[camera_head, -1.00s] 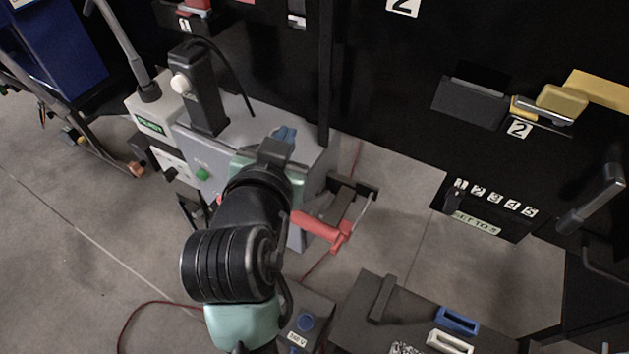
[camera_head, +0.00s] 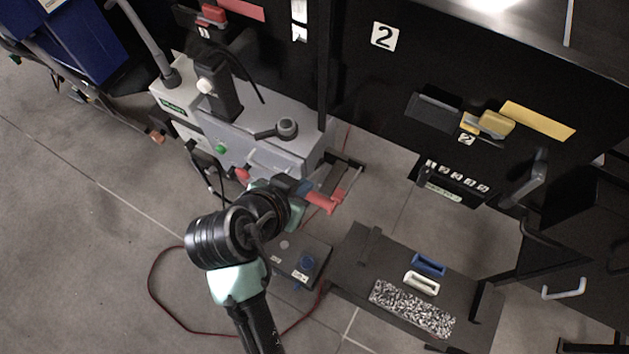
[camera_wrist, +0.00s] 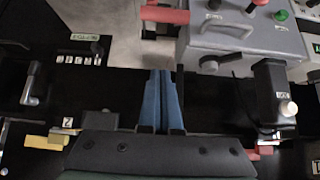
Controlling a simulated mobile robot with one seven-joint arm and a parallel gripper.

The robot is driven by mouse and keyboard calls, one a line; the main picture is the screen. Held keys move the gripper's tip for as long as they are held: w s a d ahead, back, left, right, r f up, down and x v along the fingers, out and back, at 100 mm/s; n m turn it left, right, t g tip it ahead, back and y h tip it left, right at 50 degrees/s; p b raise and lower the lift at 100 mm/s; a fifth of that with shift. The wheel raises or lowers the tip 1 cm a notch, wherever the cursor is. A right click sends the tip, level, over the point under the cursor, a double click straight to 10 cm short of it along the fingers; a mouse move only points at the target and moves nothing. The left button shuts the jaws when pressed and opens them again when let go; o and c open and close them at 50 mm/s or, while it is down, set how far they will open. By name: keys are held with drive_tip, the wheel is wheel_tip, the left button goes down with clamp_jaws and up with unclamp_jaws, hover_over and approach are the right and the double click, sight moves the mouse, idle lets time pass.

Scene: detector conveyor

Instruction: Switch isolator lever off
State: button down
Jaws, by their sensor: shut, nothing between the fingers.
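A red-handled lever (camera_head: 325,203) sticks out beside the grey control box (camera_head: 316,133). It also shows at the top of the wrist view as a red bar (camera_wrist: 165,15). No readable label marks it as the isolator lever. My gripper (camera_head: 303,187) is close to the red handle in the head view and partly covers its near end. In the wrist view my blue fingers (camera_wrist: 161,80) are pressed together and empty, with a visible gap between their tips and the red bar. I cannot tell the depth between them.
The grey box carries a dark crank lever (camera_head: 275,129), a green button (camera_head: 221,149) and a black upright unit (camera_head: 217,88). A low dark platform (camera_head: 350,262) with blue and white handles stands at lower right. A dark panel wall (camera_head: 370,90) rises behind. A red cable (camera_head: 152,300) lies on the floor.

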idle(0.3)
drive_tip(key=p, duration=0.2)
hover_over(315, 197)
drive_tip(key=w+d, duration=0.1)
drive_tip(key=w, duration=0.1)
wheel_tip(315, 197, down, 7)
drive_tip(key=f, duration=0.1)
drive_tip(key=s+f, duration=0.1)
drive_tip(key=a+f+p, duration=0.1)
drive_tip(key=shift+s, duration=0.35)
drive_tip(key=shift+s+f, duration=0.15)
drive_tip(key=shift+f, duration=0.25)
drive_tip(key=shift+f, duration=0.1)
